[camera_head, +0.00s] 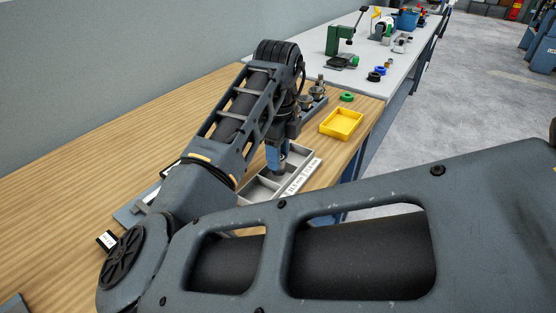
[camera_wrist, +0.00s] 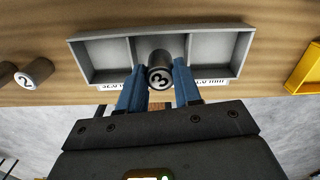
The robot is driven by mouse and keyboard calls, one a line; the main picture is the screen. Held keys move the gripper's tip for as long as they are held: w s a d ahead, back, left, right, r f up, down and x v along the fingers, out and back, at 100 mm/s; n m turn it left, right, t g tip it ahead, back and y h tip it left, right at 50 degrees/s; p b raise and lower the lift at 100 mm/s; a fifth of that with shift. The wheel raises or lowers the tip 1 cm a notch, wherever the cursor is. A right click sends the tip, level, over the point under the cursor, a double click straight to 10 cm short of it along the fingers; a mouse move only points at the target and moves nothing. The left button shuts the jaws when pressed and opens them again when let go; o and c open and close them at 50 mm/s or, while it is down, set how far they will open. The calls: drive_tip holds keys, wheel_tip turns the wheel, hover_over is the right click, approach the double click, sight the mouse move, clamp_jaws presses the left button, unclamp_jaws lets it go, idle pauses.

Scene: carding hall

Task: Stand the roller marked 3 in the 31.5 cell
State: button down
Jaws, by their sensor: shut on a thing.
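The grey tray (camera_wrist: 243,42) has three cells in a row. The roller appears over or in the middle cell; I cannot tell whether it touches the floor. In the head view my gripper (camera_head: 278,160) points down at the tray (camera_head: 254,198). White labels (camera_head: 303,176) run along its front edge; one seems to read 31.5 mm, but fingers hide part of them in the wrist view.
Dark rollers (camera_wrist: 39,69), one showing a 2, stand left of the tray in the wrist view. A yellow tray (camera_head: 341,134) and a green ring (camera_head: 347,97) lie beyond the grey tray. The table's right edge is close. My arm hides much of the wooden top.

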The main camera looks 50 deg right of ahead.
drive_tip(key=shift+f, duration=1.15)
drive_tip(key=shift+f, duration=0.15)
drive_tip(key=c, duration=1.1)
unclamp_jaws()
drive_tip(key=shift+o, duration=0.2)
